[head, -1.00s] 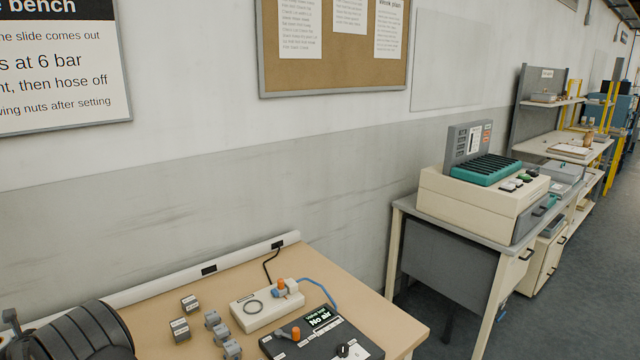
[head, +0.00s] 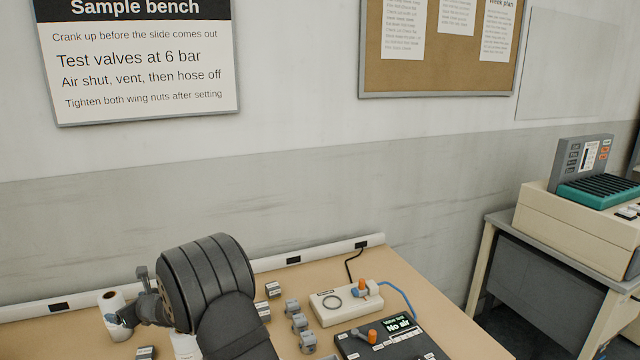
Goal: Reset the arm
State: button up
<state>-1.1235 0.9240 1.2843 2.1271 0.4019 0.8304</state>
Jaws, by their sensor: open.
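My gripper (head: 136,295) is at the lower left of the head view, at the end of my dark ribbed arm. Its jaws are open, with no object visible between them. It appears over the left part of the tan bench (head: 440,315). A white roll with a brown core (head: 113,314) stands upright on the bench, just left of the gripper in the picture. I cannot tell the distance between them. Another white object (head: 186,346) is partly hidden behind my arm.
Several small grey blocks (head: 292,307) stand right of my arm. A cream box (head: 338,306) with an orange-topped fitting and blue hose sits behind a dark panel reading "No air" (head: 400,347). The wall with its sign (head: 140,60) rises behind. A cream machine (head: 570,235) stands on another table.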

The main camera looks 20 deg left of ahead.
aim_at(111, 296)
jog(key=x, duration=1.1)
jog(key=shift+f, duration=0.35)
notch_tip(111, 296, up, 4)
jog(key=shift+d+f, duration=0.1)
jog(key=shift+r, duration=0.35)
jog(key=shift+w+d+r, duration=0.25)
jog(key=shift+d, duration=0.15)
